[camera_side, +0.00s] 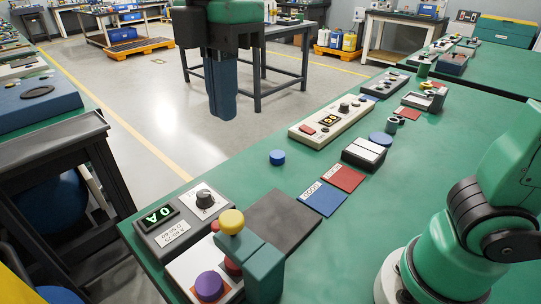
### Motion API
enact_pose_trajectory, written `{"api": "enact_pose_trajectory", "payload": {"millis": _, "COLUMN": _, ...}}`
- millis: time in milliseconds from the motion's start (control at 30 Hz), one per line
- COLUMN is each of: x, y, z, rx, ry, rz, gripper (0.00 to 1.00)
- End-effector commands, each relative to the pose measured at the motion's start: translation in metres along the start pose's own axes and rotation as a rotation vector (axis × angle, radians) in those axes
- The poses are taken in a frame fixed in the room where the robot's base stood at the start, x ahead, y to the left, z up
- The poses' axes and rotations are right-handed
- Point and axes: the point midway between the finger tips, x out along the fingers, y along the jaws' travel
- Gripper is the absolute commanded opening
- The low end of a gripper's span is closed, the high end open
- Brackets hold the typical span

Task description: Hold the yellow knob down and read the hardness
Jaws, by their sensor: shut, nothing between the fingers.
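The yellow knob (231,221) tops the hardness tester (264,268) at the near left of the green bench. A purple disc (209,287) lies on the tester's pale base, with a red part partly hidden behind the teal frame. Beside it, a grey readout box (170,238) has a black dial (204,198) and a lit green display (158,216) that seems to read "0 A". My gripper (222,118) points down with its dark blue fingers shut and empty. It is raised, well apart from the yellow knob.
A dark mat (283,223) lies right of the tester. Blue (323,198) and red (346,178) labelled pads, a loose blue disc (277,157), a black-and-white block (364,154) and a long control box (331,122) stand farther back. Bare green bench lies right of the pads.

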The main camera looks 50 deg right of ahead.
Motion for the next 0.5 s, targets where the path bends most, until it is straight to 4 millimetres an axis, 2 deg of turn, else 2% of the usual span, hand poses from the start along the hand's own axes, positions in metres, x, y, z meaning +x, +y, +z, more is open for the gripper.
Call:
{"api": "enact_pose_trajectory", "payload": {"millis": 267, "x": 0.009, "y": 0.0, "z": 0.0, "rx": 0.003, "ry": 0.0, "rz": 0.002, "gripper": 0.0}}
{"api": "enact_pose_trajectory", "payload": {"millis": 500, "x": 0.047, "y": 0.0, "z": 0.0, "rx": 0.003, "ry": 0.001, "rz": 0.002, "gripper": 0.0}}
